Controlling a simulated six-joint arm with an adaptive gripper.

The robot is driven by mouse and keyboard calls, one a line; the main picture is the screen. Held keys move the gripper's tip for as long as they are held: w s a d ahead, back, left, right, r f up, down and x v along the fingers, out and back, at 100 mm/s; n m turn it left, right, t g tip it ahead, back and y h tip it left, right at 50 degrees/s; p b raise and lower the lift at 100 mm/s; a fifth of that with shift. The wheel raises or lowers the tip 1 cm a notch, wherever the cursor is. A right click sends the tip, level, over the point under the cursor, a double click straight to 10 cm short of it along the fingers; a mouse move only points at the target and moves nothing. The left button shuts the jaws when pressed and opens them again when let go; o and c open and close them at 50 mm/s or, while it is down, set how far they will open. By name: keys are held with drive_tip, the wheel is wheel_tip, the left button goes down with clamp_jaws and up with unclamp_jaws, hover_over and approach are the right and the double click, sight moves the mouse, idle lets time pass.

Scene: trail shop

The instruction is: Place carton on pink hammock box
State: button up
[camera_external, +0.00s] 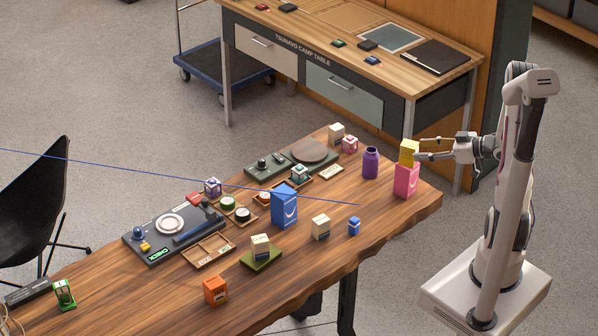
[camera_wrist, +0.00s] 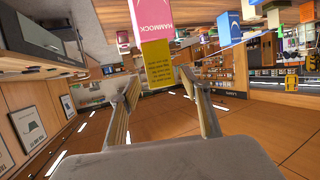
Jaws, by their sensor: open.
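The yellow carton (camera_external: 408,152) sits on top of the pink hammock box (camera_external: 406,181), which stands upright near the right end of the wooden table. My gripper (camera_external: 419,156) is open at the carton's right side. In the wrist view, which looks upside down, the carton (camera_wrist: 160,76) shows dark print and adjoins the pink box (camera_wrist: 154,35) marked HAMMOCK. The fingers of my gripper (camera_wrist: 159,82) are spread to either side of the carton, with gaps visible. The carton looks roughly level on the box.
A purple bottle (camera_external: 371,163) stands left of the pink box. A blue box (camera_external: 284,206), a small blue item (camera_external: 354,226) and a cream carton (camera_external: 321,227) stand farther left. Bare tabletop (camera_external: 395,225) lies in front of the pink box.

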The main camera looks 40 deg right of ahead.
drive_tip(key=shift+v, duration=3)
drive_tip(key=shift+w, duration=0.1)
drive_tip(key=w+d+r+m+g+h, duration=0.1)
drive_tip(key=w+d+r+h, duration=0.2)
drive_tip(key=w+r+h, duration=0.25)
drive_tip(key=s+a+r+m+g+h, duration=0.2)
drive_tip(key=s+r+h, duration=0.2)
drive_tip(key=r+h, duration=0.1)
drive_tip(key=s+a+m+g+y, duration=0.1)
drive_tip(key=s+a+g+y, duration=0.3)
drive_tip(key=s+a, duration=1.4)
drive_tip(key=shift+a+m+y, duration=0.4)
drive_tip(key=shift+a+y, duration=0.15)
drive_tip(key=shift+a, duration=0.65)
